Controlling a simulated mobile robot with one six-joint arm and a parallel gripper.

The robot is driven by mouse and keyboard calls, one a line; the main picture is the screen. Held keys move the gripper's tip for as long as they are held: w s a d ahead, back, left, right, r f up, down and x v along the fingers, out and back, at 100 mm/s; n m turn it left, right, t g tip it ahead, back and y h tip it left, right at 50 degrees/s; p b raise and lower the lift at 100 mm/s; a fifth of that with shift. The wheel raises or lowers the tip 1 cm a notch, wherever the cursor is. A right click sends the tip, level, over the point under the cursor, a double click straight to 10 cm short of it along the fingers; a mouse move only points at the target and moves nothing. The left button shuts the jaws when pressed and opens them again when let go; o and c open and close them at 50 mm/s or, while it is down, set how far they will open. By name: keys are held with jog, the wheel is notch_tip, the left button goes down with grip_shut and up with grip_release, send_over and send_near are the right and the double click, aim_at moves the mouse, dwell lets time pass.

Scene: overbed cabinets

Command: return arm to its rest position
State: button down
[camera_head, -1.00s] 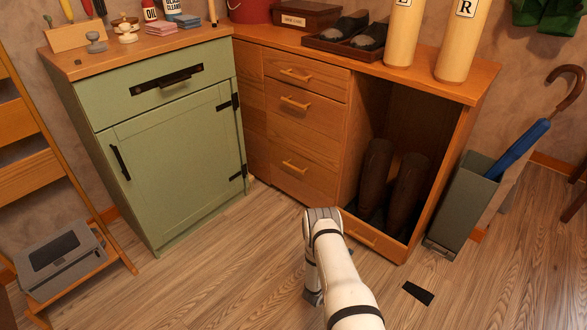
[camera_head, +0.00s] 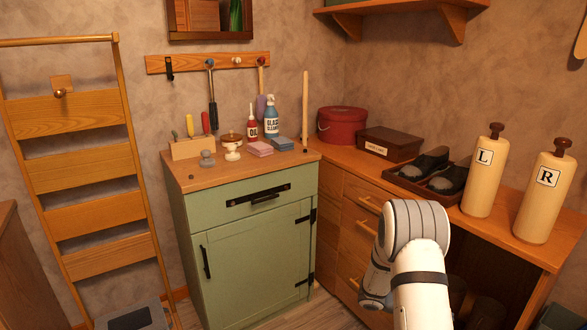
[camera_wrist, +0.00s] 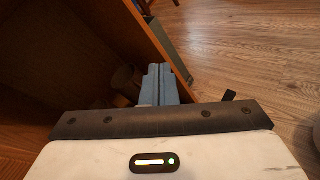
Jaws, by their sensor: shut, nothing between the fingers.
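My white arm (camera_head: 415,255), with its dark bands, rises at the lower right of the head view, in front of the wooden cabinet. Its gripper end is hidden there. In the wrist view my gripper (camera_wrist: 160,84) shows as two blue-grey fingers close together, shut and empty. The fingers point toward the open wooden compartment (camera_wrist: 75,50), with its side panel close by. I cannot tell the exact gap between them.
A green cabinet (camera_head: 255,255) stands left of my arm. Bottles marked L (camera_head: 484,175) and R (camera_head: 545,195) and a shoe tray (camera_head: 405,186) stand on the wooden top. The wrist view shows bare wooden floor (camera_wrist: 250,60) at right.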

jog(key=s+a+r+m+t+y+p, duration=0.1)
jog(key=s+a+r+m+y+p, duration=0.2)
jog(key=r, duration=1)
jog(key=s+a+r+m+t+y+p, duration=0.2)
jog(key=s+a+r+m+y+p, duration=0.2)
jog(key=s+a+r+p, duration=0.6)
jog(key=s+a+r+m+t+y+p, duration=0.2)
jog(key=s+a+r+m+y+p, duration=0.2)
jog(key=s+a+r, duration=0.5)
jog(key=a+r+y+p, duration=0.2)
jog(key=a+r+y, duration=0.1)
jog(key=r, duration=0.5)
jog(key=shift+s+r+y+p, duration=0.3)
jog(key=shift+s+r+p, duration=0.05)
jog(key=shift+r+p, duration=0.05)
